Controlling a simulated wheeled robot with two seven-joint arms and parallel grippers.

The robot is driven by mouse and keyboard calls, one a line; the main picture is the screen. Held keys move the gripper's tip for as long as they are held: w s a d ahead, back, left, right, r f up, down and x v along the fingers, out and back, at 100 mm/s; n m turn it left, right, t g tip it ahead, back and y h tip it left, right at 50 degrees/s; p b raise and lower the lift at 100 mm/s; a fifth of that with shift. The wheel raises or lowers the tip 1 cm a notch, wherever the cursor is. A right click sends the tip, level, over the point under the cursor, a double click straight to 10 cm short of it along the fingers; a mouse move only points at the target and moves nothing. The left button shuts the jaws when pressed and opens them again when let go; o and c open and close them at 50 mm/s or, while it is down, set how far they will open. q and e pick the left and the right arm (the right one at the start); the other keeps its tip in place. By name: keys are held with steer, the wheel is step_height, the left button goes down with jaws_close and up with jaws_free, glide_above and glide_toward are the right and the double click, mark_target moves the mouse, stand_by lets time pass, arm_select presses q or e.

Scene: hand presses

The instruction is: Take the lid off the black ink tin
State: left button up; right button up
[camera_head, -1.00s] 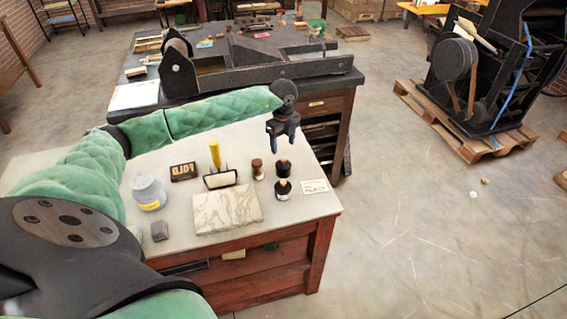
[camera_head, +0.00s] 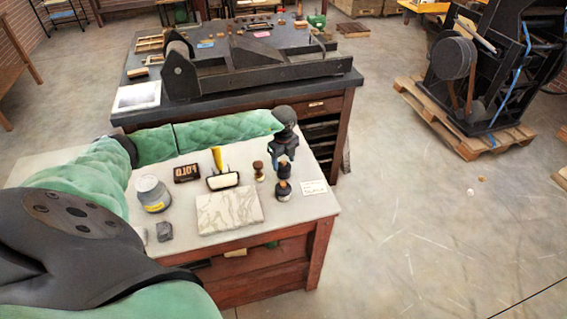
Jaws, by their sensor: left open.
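My left gripper (camera_head: 284,158) is open and points down at the right end of the pale work table. Just below its fingertips stand two small round dark-topped pieces, a rear one (camera_head: 284,171) and a front one (camera_head: 283,188). The fingers overlap the top of the rear piece in the picture; I cannot tell whether they touch it. Which piece is the black ink tin is too small to tell. A small white card (camera_head: 314,188) with blurred dark lettering lies to their right. My right gripper is not in view.
A pale marbled slab (camera_head: 230,209), a yellow-handled roller (camera_head: 222,180), a small wooden stamp (camera_head: 258,170), a dark lettered block (camera_head: 187,173) and a grey jar with a yellow label (camera_head: 153,193) share the table. A dark press bench (camera_head: 255,75) stands behind.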

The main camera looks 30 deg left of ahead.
arm_select(q)
steer(key=shift+f, duration=0.1)
steer(key=shift+c, duration=0.3)
steer(key=shift+s, duration=0.1)
jaws_close()
